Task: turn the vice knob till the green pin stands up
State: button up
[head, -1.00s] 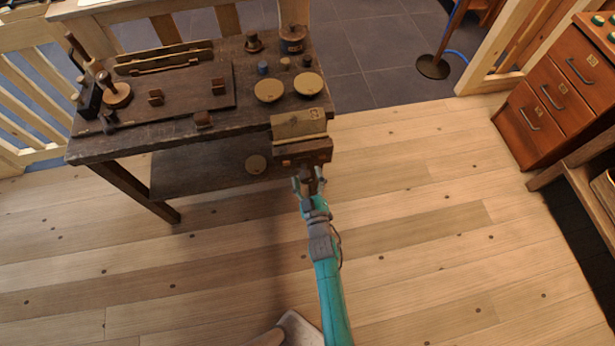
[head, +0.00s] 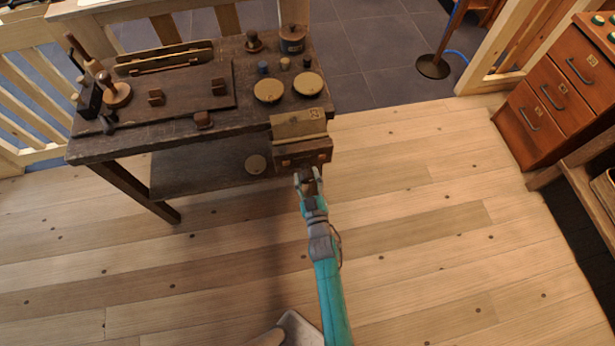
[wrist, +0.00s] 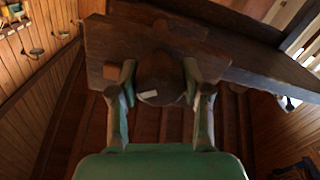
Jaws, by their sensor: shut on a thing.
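The wooden vice (head: 304,154) sits at the right front corner of the dark workbench (head: 140,142). Its round dark knob (wrist: 158,88) faces my wrist camera and carries a small pale mark on its face. My gripper (head: 309,177) is in front of the vice, shut on the knob. In the wrist view one finger of the gripper (wrist: 159,76) lies along each side of the knob. I cannot make out a green pin in either view.
A red-brown drawer cabinet (head: 555,98) stands at the right. The plank floor (head: 430,230) between is clear.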

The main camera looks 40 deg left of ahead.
jog(key=m, duration=0.5)
jog(key=shift+m, duration=0.3)
jog(key=m, duration=1.1)
jog(key=shift+s+f, duration=0.1)
jog(key=m, duration=0.5)
jog(key=shift+d+m, duration=0.1)
jog(key=shift+m, duration=0.3)
jog(key=o, duration=1.1)
jog(key=shift+c, duration=0.2)
jog(key=shift+o, duration=0.5)
